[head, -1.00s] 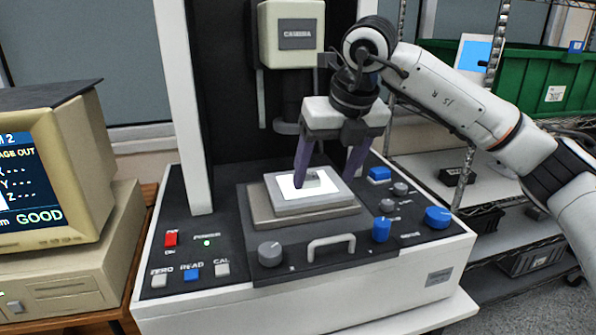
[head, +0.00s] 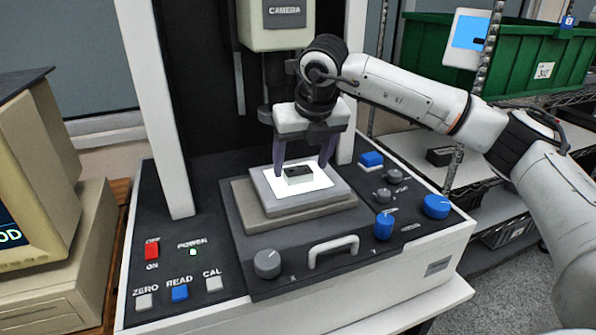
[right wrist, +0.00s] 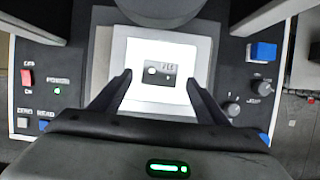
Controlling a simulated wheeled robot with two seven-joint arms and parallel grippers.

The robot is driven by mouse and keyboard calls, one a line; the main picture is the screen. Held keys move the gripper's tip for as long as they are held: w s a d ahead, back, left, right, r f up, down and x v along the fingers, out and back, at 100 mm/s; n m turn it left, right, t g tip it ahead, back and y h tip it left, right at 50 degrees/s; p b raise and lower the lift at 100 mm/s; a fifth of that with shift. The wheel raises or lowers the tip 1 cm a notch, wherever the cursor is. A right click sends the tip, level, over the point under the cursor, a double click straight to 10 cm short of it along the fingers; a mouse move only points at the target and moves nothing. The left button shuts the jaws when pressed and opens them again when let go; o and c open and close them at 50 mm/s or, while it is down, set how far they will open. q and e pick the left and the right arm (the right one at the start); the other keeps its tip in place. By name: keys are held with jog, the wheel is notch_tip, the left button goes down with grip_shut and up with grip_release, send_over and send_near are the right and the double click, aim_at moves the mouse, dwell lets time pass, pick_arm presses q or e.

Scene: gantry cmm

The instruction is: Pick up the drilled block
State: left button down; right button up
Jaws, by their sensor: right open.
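The drilled block (head: 298,174) is a small dark-topped block lying on the bright white plate of the machine's stage (head: 262,212). In the right wrist view the block (right wrist: 160,73) shows a bright round hole and small markings on its top. My right gripper (head: 303,170) is open, with its purple fingers pointing down, one on each side of the block. In the right wrist view its fingertips (right wrist: 158,76) are spread wider than the block, with clear gaps on both sides. My left gripper is not in view.
The camera head (head: 283,25) hangs above and behind the stage. A white handle (head: 333,250) and several knobs and buttons sit on the front panel. A beige computer (head: 40,185) stands at left. A green bin (head: 500,60) is on the wire shelf at right.

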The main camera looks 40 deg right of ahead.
jog(key=shift+x, duration=1.1)
jog(key=c, duration=1.1)
jog(key=shift+r, duration=0.1)
jog(key=shift+c, duration=0.5)
jog(key=shift+r, duration=0.1)
